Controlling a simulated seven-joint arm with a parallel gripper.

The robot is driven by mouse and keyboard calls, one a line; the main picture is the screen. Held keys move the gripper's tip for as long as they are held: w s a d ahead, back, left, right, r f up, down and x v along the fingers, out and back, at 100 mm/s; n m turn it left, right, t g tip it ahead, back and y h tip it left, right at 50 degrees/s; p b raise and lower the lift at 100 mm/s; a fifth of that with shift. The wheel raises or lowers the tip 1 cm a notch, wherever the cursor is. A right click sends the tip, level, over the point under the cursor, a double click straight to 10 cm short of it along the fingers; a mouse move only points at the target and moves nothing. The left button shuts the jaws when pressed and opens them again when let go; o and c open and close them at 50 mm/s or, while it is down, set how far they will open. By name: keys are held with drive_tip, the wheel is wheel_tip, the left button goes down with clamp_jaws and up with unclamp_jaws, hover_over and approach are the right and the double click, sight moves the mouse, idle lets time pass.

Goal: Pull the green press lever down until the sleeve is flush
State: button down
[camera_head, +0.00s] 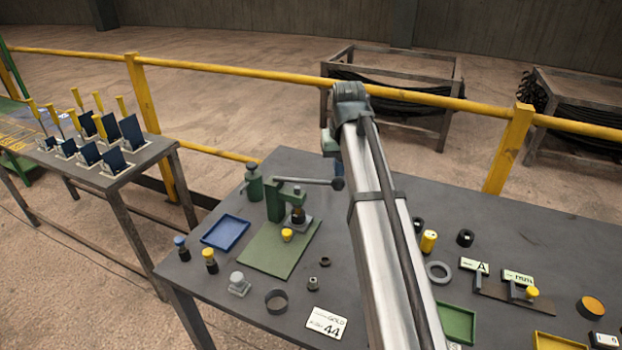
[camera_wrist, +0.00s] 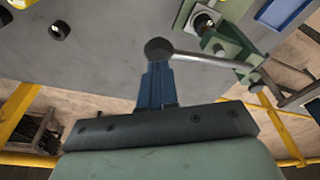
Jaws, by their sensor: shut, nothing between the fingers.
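The green press (camera_head: 274,200) stands on the table, its lever (camera_head: 308,181) sticking out roughly level to the right and ending in a dark round knob (camera_head: 338,184). A dark sleeve-like part (camera_head: 298,216) sits under the press head; I cannot tell whether it is flush. In the wrist view, my gripper (camera_wrist: 157,68) has its blue fingers together and empty, with the tips right at the knob (camera_wrist: 158,48). Whether they touch it is unclear. The rod (camera_wrist: 210,59) runs right to the press (camera_wrist: 228,42).
A green mat (camera_head: 270,258) lies before the press. Small parts, a card (camera_head: 326,322) and a green tray (camera_head: 456,322) occupy the front. The table's back right is clear. A yellow rail (camera_head: 235,72) runs behind.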

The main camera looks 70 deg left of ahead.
drive_tip(key=shift+f, duration=4.15)
drive_tip(key=shift+r, duration=0.1)
drive_tip(key=shift+r, duration=6.5)
